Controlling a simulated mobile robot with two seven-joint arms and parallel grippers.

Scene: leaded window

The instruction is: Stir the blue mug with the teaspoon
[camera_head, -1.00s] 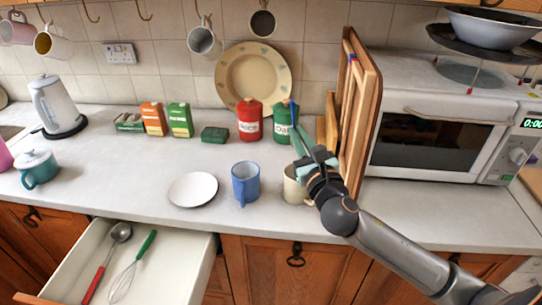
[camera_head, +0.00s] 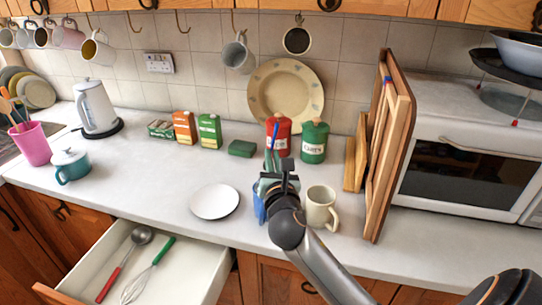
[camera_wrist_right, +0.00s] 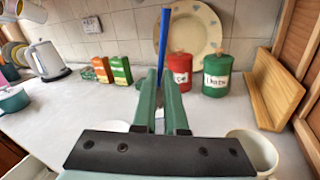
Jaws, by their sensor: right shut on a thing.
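The blue mug (camera_head: 259,206) stands on the worktop, mostly hidden behind my right gripper and wrist. My right gripper (camera_head: 274,172) is over the mug, shut on the teaspoon (camera_head: 275,137), whose blue handle points up. In the right wrist view, the handle (camera_wrist_right: 163,38) rises from between the green fingers (camera_wrist_right: 160,88). The spoon's lower end is hidden, so I cannot tell whether it is inside the mug. My left gripper is in neither view.
A cream mug (camera_head: 320,209) stands just right of my wrist. A white plate (camera_head: 215,201) lies to the left. Red (camera_head: 284,134) and green (camera_head: 313,142) canisters stand behind. Wooden boards (camera_head: 390,150) lean at the right. An open drawer (camera_head: 186,268) juts out at front left.

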